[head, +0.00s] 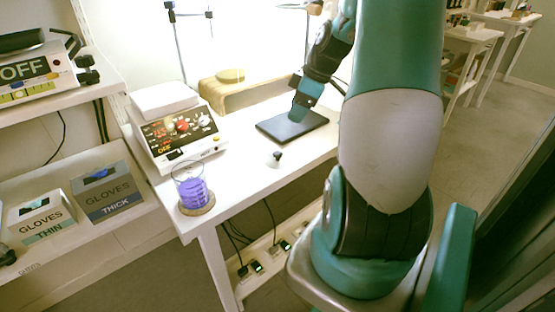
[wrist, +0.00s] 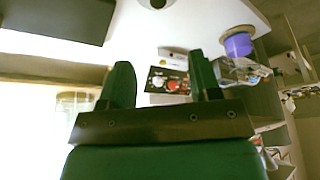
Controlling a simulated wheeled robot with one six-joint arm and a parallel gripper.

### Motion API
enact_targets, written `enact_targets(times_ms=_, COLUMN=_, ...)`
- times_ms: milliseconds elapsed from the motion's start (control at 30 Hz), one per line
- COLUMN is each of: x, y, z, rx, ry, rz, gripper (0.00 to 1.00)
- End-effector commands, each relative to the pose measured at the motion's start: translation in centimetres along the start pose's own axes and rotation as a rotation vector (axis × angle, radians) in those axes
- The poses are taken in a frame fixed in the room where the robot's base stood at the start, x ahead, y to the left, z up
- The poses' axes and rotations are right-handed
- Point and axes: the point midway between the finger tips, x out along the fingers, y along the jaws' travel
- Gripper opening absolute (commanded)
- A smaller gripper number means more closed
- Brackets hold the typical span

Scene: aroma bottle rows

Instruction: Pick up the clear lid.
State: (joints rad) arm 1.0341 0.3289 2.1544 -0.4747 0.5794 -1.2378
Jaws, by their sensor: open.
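I cannot make out a clear lid for certain. A pale, round, see-through-looking piece (head: 230,76) sits on the wooden stand at the back of the table. A similar round, glassy shape (wrist: 75,98) shows left of the fingers in the wrist view; I cannot tell whether it is the lid. My gripper (wrist: 162,78) is open, its two dark green fingers apart with nothing between them. In the head view my arm reaches over the dark flat pad (head: 292,124), and the fingertips are hard to see.
A white device (head: 180,132) with knobs stands left of the pad. A beaker of purple liquid (head: 192,188) stands on a round coaster at the table's front left corner. A small dark-topped piece (head: 275,159) lies near the front edge. The wooden stand (head: 245,95) borders the back.

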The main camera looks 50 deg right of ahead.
Motion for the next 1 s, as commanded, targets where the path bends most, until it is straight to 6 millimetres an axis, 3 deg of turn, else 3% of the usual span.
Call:
enact_targets(times_ms=33, x=1.5, y=-0.2, z=0.0, rx=-0.001, ry=0.0, rz=-0.008, gripper=0.57)
enact_targets(times_ms=300, x=7.5, y=-0.2, z=0.1, rx=0.0, ry=-0.002, rz=-0.006, gripper=0.57)
enact_targets(times_ms=1000, x=15.1, y=0.1, z=1.0, rx=0.0, ry=-0.001, rz=-0.002, gripper=0.57)
